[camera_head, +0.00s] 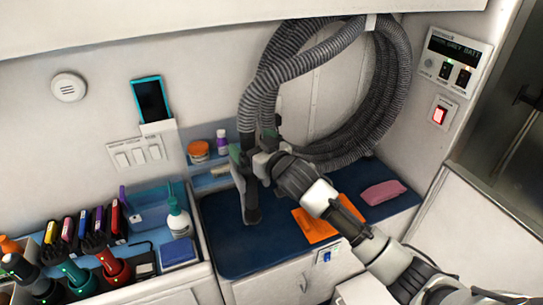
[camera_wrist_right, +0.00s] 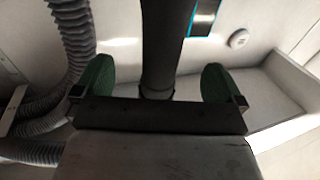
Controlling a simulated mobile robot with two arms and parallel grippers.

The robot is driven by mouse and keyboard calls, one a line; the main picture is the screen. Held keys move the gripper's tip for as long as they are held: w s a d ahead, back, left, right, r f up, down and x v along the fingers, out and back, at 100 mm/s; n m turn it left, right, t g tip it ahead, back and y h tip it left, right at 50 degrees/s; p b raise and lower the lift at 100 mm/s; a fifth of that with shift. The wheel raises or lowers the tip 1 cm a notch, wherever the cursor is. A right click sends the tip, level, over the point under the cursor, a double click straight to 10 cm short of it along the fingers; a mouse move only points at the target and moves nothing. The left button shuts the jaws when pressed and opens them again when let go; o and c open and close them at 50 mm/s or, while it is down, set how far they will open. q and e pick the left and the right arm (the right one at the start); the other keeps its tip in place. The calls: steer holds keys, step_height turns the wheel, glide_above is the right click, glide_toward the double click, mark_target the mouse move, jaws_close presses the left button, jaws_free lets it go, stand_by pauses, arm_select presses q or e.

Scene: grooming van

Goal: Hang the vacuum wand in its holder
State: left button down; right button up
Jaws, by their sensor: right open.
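The vacuum wand (camera_head: 252,205) is a dark, roughly upright tube at the lower end of the grey ribbed hose (camera_head: 290,68), above the blue mat. My right gripper (camera_head: 252,160) reaches in from the right at the top of the wand. In the right wrist view, the dark tube (camera_wrist_right: 166,45) stands between the two green finger pads of my right gripper (camera_wrist_right: 158,84). A gap shows on each side, so the fingers are open around it and not closed on it. I cannot clearly make out the holder. My left gripper is out of view.
The blue mat (camera_head: 225,250) bears an orange cloth (camera_head: 312,232) and a pink cloth (camera_head: 384,192). To the left, a tool caddy, a spray bottle (camera_head: 179,218) and several clippers crowd the counter. A teal-edged tablet (camera_head: 151,98) is on the wall. Hose loops hang behind my right arm.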

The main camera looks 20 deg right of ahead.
steer(key=p+v, duration=0.3)
steer(key=v, duration=0.4)
steer(key=shift+s, duration=0.3)
stand_by(0.7)
steer(key=shift+d, duration=0.1)
